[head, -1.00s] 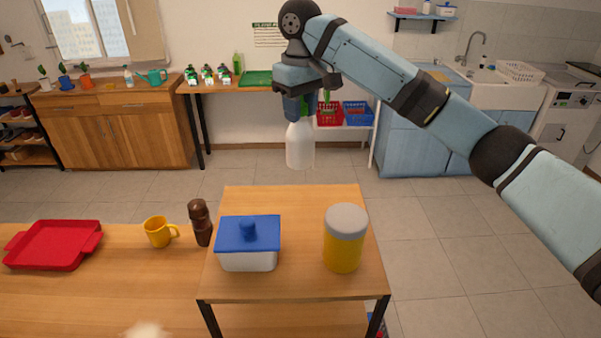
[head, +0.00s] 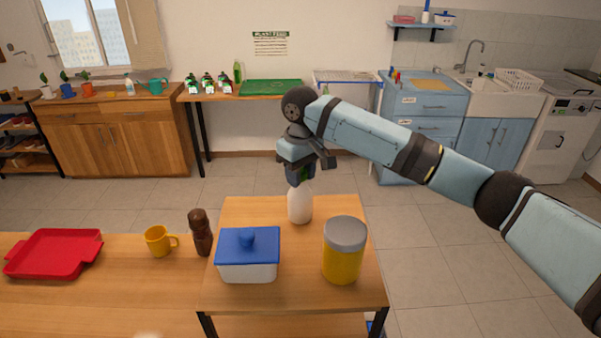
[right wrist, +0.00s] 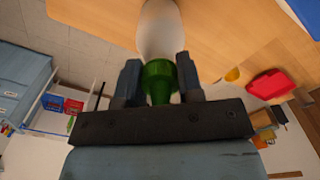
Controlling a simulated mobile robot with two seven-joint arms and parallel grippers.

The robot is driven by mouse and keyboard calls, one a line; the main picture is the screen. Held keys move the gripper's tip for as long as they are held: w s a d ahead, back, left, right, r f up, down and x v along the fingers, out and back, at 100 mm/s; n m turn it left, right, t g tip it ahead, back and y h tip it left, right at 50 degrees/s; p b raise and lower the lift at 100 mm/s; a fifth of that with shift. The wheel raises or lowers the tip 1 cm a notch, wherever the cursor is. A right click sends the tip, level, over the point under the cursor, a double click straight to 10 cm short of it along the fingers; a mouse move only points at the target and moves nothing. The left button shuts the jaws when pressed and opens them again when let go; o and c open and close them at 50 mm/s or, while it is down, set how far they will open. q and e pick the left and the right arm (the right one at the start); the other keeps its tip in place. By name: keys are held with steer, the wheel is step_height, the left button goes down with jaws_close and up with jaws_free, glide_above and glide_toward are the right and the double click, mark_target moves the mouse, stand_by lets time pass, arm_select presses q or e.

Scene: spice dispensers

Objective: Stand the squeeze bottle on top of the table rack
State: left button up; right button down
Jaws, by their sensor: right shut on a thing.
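The squeeze bottle (head: 300,204) has a white body and a green neck. My right gripper (head: 300,178) is shut on its green neck from above, and the bottle hangs upright at the back of the small wooden table rack (head: 300,293). Whether its base touches the top cannot be told. In the right wrist view the fingers (right wrist: 160,84) close on both sides of the green neck, with the white body (right wrist: 159,30) beyond over the wood. My left gripper is not in view.
On the rack top stand a white box with a blue lid (head: 247,255) and a yellow jar with a grey lid (head: 344,250). A brown grinder (head: 201,232), a yellow mug (head: 159,241) and a red tray (head: 54,253) are to the left. The back middle of the top is free.

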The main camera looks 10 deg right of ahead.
steer(key=c, duration=0.8)
jaws_free()
steer(key=shift+f, duration=0.1)
steer(key=shift+o, duration=0.2)
step_height(320, 180, up, 12)
steer(key=shift+r+b, duration=0.2)
steer(key=shift+b, duration=0.55)
steer(key=shift+f, duration=0.1)
